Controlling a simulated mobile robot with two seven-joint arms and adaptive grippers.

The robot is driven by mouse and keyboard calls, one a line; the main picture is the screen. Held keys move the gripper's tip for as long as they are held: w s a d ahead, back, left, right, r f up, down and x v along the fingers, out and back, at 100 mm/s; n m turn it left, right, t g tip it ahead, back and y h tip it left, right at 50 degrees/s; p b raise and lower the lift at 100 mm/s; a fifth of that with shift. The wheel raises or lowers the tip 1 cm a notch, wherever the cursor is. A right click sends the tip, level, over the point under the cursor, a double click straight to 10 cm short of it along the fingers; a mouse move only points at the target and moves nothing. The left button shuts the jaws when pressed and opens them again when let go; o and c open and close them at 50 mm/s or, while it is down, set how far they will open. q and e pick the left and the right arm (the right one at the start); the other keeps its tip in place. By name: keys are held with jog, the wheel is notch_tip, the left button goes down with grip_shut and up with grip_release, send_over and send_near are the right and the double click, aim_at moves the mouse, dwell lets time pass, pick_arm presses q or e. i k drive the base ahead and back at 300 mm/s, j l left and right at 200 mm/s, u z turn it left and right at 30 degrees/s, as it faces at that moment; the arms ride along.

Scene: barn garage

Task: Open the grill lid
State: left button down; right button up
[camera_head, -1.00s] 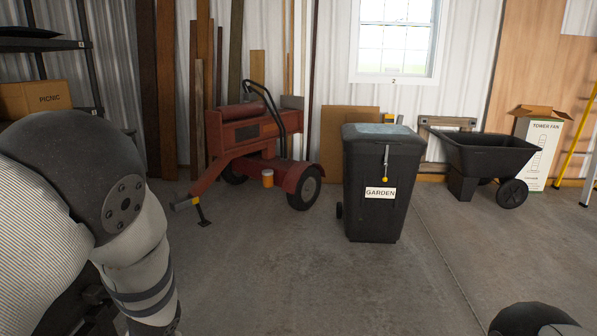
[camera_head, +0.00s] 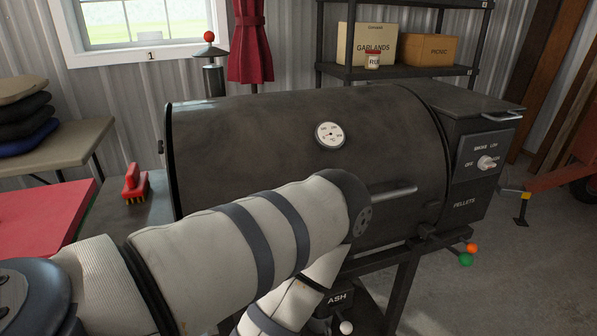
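A large dark grill (camera_head: 250,135) fills the middle of the head view. Its barrel-shaped lid is down and shut, with a round thermometer (camera_head: 330,135) on its front. A metal handle bar (camera_head: 397,191) shows on the lid's right half; my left arm hides the handle's left part. My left arm reaches in from the lower left, its elbow in front of the lid, and its forearm bends back down and left. Neither gripper shows in the view.
A pellet box with a knob panel (camera_head: 487,160) adjoins the grill on the right. A side shelf with a red brush (camera_head: 135,184) is at left. A rack with boxes (camera_head: 367,45) stands behind. Open floor (camera_head: 530,270) lies to the right.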

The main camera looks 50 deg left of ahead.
aim_at(226, 149)
jog(key=u, duration=1.15)
